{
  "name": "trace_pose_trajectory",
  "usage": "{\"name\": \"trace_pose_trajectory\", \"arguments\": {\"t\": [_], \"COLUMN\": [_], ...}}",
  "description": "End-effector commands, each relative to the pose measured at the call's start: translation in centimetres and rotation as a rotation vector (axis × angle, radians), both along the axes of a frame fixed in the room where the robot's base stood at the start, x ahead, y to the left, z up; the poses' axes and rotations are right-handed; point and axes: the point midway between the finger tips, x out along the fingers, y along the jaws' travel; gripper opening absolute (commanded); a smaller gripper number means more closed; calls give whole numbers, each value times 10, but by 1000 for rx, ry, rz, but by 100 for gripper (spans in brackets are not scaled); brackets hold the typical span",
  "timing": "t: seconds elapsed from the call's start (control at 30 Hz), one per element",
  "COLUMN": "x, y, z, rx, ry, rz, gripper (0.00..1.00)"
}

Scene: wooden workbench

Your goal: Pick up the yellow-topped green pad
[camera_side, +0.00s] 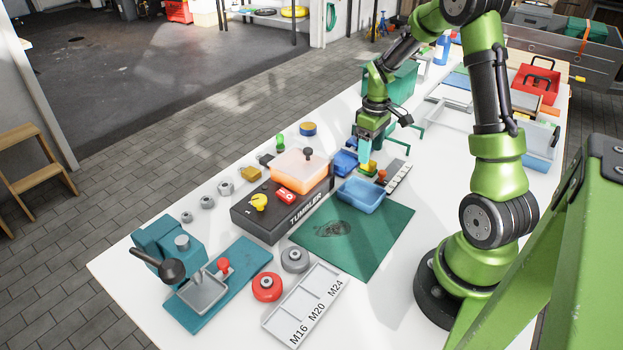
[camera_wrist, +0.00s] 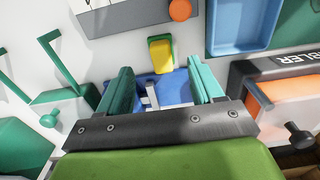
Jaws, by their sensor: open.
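The green pad with a yellow top (camera_wrist: 160,54) lies on the white bench in the wrist view, just ahead of my fingertips and between their lines. In the side view the pad (camera_side: 368,169) is small and partly hidden by my fingers. My gripper (camera_wrist: 163,80) is open, with a teal finger on each side and a gap between them. In the side view my gripper (camera_side: 365,152) points down, close above the pad. Nothing is held.
The black tumbler box (camera_side: 285,208) is to the left. Teal handles (camera_wrist: 62,62) stand at the wrist view's left.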

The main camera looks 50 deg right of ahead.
Motion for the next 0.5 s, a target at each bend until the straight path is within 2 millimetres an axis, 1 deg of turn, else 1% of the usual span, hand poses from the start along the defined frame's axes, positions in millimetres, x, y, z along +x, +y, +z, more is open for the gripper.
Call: {"name": "trace_pose_trajectory", "arguments": {"t": [0.2, 0.3, 0.4, 0.5], "x": [-1, -1, -1, 0], "y": [3, 3, 3, 2], "z": [-32, -44, -49, -50], "rx": [4, 3, 1, 1], "ry": [5, 3, 1, 0], "rz": [0, -1, -1, -1], "gripper": [66, 66, 66, 66]}}
